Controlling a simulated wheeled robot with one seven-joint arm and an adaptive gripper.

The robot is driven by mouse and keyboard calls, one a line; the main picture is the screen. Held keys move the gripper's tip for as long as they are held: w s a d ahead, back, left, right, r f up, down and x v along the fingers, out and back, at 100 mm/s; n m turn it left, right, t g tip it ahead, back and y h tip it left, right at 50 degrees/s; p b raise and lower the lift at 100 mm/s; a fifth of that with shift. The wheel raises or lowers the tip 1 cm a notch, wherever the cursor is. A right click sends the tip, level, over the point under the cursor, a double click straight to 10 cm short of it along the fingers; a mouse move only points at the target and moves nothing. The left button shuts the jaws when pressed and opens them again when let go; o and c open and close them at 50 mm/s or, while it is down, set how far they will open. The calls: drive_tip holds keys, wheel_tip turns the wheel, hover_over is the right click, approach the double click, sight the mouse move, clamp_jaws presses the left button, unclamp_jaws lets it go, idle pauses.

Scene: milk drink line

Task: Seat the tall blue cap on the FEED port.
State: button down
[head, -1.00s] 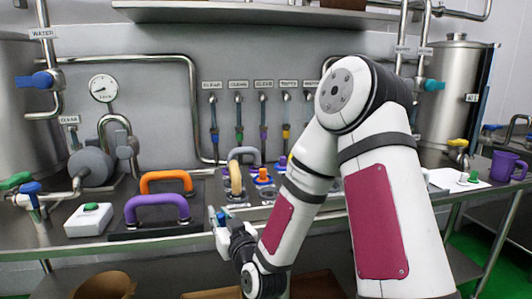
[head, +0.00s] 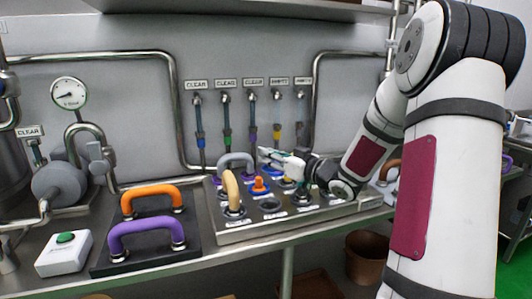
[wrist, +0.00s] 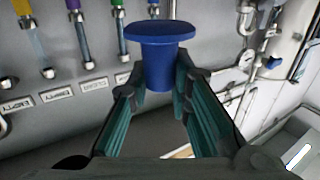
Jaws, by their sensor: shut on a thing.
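The tall blue cap (wrist: 160,60) is between the teal fingers of my gripper (wrist: 160,85) in the wrist view, its wide flange beyond the fingertips. My gripper shows in the head view (head: 272,156), shut on the cap and reaching leftward above the port panel (head: 330,212). The cap cannot be made out clearly in the head view. The panel has several ports, including an open-looking dark one (head: 270,205) near its front. The port labels are too small to read, so I cannot tell which is FEED.
A beige handle (head: 231,188), a grey handle (head: 236,160) and an orange knob (head: 259,183) stand on the panel. Orange (head: 151,194) and purple (head: 147,231) handles are left of it. Hoses with CLEAR and EMPTY tags hang behind. A green-button box (head: 64,250) sits far left.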

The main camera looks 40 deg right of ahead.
drive_tip(key=shift+f+b, duration=4.75)
drive_tip(key=shift+f, duration=0.2)
drive_tip(key=shift+f+b, duration=0.65)
drive_tip(key=shift+f, duration=0.6)
drive_tip(key=c, duration=1.4)
unclamp_jaws()
drive_tip(key=s+d, duration=0.2)
drive_tip(key=s, duration=0.9)
drive_tip(key=shift+s+d, duration=0.15)
drive_tip(key=shift+s, duration=0.25)
